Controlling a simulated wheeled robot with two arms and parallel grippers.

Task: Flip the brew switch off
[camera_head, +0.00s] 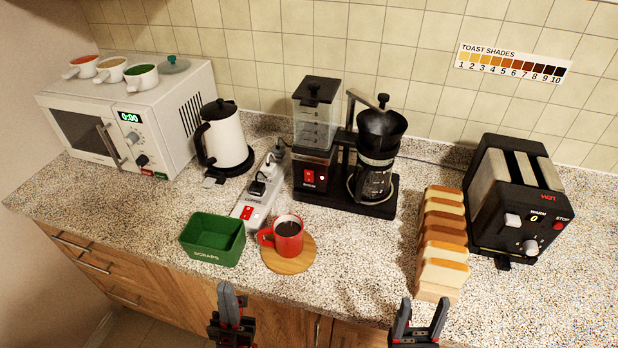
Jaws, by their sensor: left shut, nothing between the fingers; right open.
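The black coffee maker (320,166) stands at the back middle of the counter, with a clear water tank at its left and a glass carafe (373,180) at its right. The red brew switch (308,176) is on the front of its base, with a small pale light beside it. The switch is too small to tell its position. My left gripper (232,291) is shut and empty, at the counter's front edge below the green scraps bin. My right gripper (422,303) is open and empty, at the front edge below the bread slices. Both are well apart from the switch.
A red mug (288,238) of dark drink on a wooden coaster (291,262) stands in front of the coffee maker. Nearby are a power strip (247,210) with a red switch, a scraps bin (212,240), a kettle (225,140), bread slices (443,240) and a toaster (512,200).

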